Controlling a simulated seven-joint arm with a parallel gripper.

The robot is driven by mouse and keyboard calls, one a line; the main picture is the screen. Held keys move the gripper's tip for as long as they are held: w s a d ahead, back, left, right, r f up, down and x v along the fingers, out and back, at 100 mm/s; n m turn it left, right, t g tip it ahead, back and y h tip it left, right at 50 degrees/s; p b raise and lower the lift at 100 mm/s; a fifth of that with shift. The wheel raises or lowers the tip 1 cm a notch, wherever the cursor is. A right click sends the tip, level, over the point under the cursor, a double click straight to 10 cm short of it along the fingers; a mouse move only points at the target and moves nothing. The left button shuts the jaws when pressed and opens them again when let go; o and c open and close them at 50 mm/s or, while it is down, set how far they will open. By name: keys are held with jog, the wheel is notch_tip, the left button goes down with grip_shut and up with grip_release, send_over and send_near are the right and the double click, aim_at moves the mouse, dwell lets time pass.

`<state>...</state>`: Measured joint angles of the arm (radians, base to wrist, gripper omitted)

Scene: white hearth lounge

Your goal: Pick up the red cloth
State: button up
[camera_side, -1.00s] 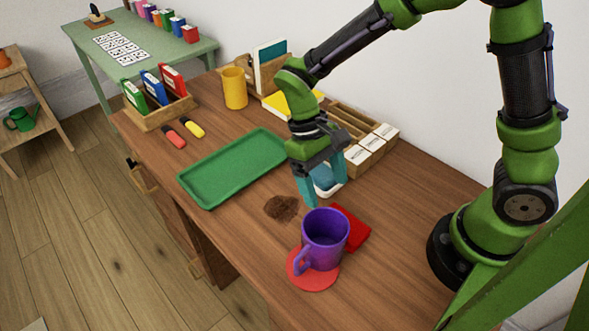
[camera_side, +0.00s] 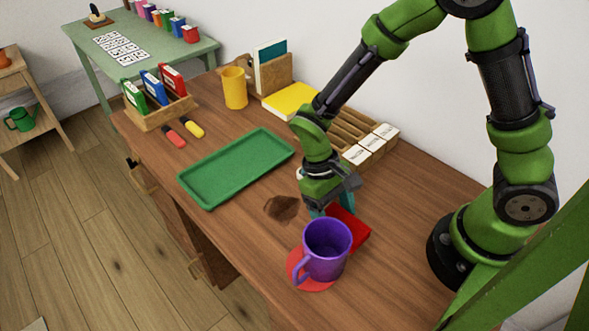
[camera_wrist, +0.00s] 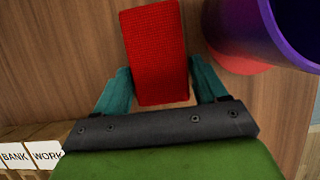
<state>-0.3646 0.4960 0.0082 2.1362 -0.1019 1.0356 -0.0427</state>
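The red cloth (camera_wrist: 154,48) is a folded, textured block lying on the wooden desk. In the side view the red cloth (camera_side: 354,232) shows partly behind the purple mug (camera_side: 326,249). My gripper (camera_wrist: 160,88) is open, with one teal finger on each side of the cloth's near end. In the side view my gripper (camera_side: 332,208) is low over the desk, by the cloth's far end. Whether the fingers touch the cloth is not clear.
The purple mug stands on a red coaster (camera_side: 312,283), close beside the cloth. A dark brown stain (camera_side: 281,208) is on the desk left of my gripper. A green tray (camera_side: 236,168) lies beyond it. Label-fronted card boxes (camera_side: 372,146) stand behind my gripper.

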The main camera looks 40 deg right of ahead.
aim_at(334, 215)
jog(key=c, duration=0.5)
notch_tip(334, 215, up, 10)
jog(key=shift+r, duration=0.1)
